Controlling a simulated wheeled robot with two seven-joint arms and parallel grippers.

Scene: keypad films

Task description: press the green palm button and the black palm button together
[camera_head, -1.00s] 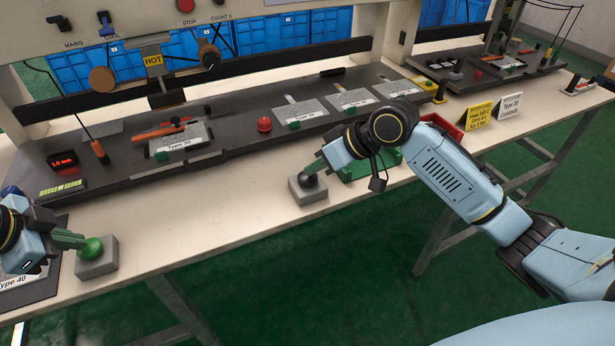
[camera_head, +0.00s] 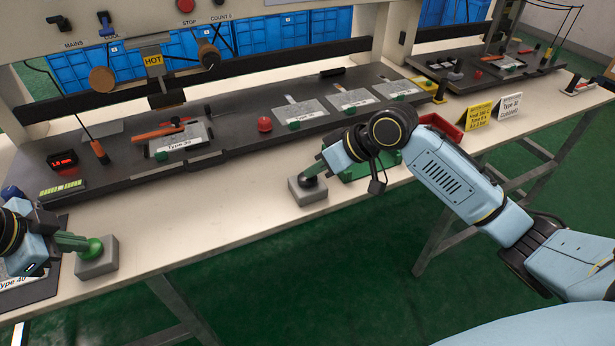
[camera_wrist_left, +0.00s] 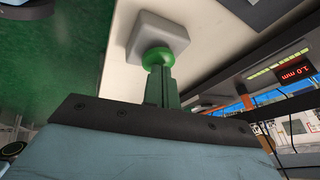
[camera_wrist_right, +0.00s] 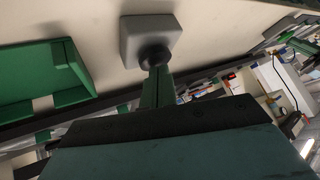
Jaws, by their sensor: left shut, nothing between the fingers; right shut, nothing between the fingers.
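The green palm button (camera_head: 95,246) sits on a grey box (camera_head: 97,264) near the bench's front edge at the left. My left gripper (camera_head: 82,244) is shut with its green fingertips at the button, seemingly touching it. The left wrist view shows the green button (camera_wrist_left: 158,58) right at the finger ends. The black palm button (camera_head: 309,181) sits on a grey box (camera_head: 308,195) at the bench's front middle. My right gripper (camera_head: 312,172) is shut and empty, its tips over the black button. The right wrist view shows the black button (camera_wrist_right: 153,56) at the finger ends, partly covered.
A dark machine bed with several plates (camera_head: 300,110) and a red knob (camera_head: 264,124) lies behind. A green tray (camera_head: 355,172) stands right beside the right gripper, with a red bin (camera_head: 447,127) beyond. The bench (camera_head: 200,215) is bare between the two button boxes.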

